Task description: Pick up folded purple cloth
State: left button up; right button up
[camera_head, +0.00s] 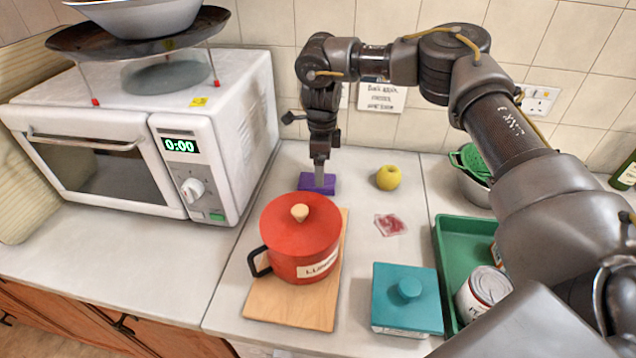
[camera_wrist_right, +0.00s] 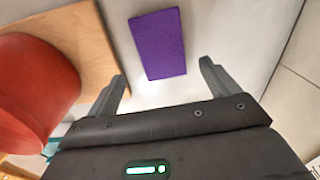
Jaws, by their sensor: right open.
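The folded purple cloth (camera_head: 308,182) lies flat on the white counter behind the red pot. In the right wrist view the cloth (camera_wrist_right: 158,44) is a purple rectangle lying just beyond and between the two fingertips. My right gripper (camera_head: 320,176) points down over the cloth in the head view. In the wrist view the right gripper (camera_wrist_right: 162,78) has its fingers wide apart with nothing between them. The fingers hide part of the cloth in the head view. My left gripper is not in view.
A red pot (camera_head: 288,235) stands on a wooden board (camera_head: 262,300) close in front of the cloth. A yellow apple (camera_head: 388,177) is to the right. A microwave (camera_head: 235,110) stands left. A teal box (camera_head: 405,300) and green tray (camera_head: 447,265) are front right.

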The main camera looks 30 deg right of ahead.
jog(key=f, duration=0.1)
jog(key=f+p, duration=0.1)
jog(key=f, duration=0.1)
jog(key=f+p, duration=0.1)
jog(key=shift+w+f, duration=0.3)
jog(key=shift+f, duration=0.35)
jog(key=c, duration=1.1)
